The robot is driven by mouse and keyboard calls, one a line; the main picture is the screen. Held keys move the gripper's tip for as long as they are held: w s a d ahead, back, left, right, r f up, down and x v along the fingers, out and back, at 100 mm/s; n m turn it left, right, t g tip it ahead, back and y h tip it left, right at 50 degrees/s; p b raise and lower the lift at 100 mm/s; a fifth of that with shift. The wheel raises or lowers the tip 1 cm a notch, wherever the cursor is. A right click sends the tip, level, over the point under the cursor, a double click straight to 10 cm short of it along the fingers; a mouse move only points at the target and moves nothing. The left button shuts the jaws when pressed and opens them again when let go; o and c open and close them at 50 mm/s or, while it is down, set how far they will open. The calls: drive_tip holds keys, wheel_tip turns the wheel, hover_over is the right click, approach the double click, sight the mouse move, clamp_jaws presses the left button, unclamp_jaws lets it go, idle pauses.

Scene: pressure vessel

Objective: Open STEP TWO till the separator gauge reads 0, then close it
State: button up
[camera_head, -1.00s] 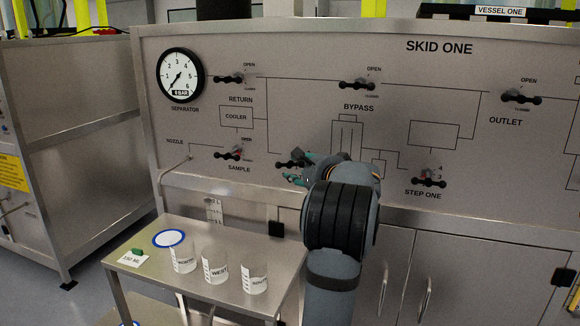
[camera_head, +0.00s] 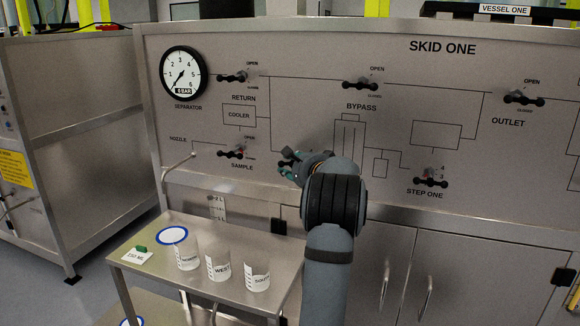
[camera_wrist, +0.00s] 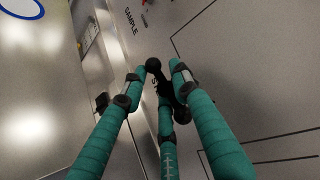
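The valve handle at my gripper is a black bar with ball ends (camera_wrist: 155,67), on the panel right of SAMPLE. The side fingertips stand apart, and I cannot tell whether any finger touches the bar. In the head view my gripper (camera_head: 287,166) covers most of the valve. The SEPARATOR gauge (camera_head: 183,74) has its needle pointing lower left, near the low end of the scale.
Similar valves are RETURN (camera_head: 232,77), SAMPLE (camera_head: 231,153), BYPASS (camera_head: 363,84), OUTLET (camera_head: 523,98) and STEP ONE (camera_head: 429,181). A steel side table (camera_head: 220,230) in front holds labelled beakers (camera_head: 217,265), a blue-rimmed disc (camera_head: 172,235) and a card (camera_head: 136,257).

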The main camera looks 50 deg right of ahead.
drive_tip(key=c, duration=0.6)
clamp_jaws()
drive_tip(key=shift+d, duration=0.1)
drive_tip(key=shift+f+b, duration=0.25)
drive_tip(key=shift+b, duration=0.7)
drive_tip(key=b, duration=0.3)
drive_tip(key=shift+f+m+t, duration=0.1)
drive_tip(key=shift+m+t, duration=0.2)
drive_tip(key=shift+m, duration=0.1)
drive_tip(key=shift+r+t+h+b, duration=0.25)
drive_tip(key=shift+t+h+b, duration=0.05)
drive_tip(key=shift+b, duration=0.8)
drive_tip(key=shift+r+m, duration=0.3)
drive_tip(key=shift+r, duration=0.1)
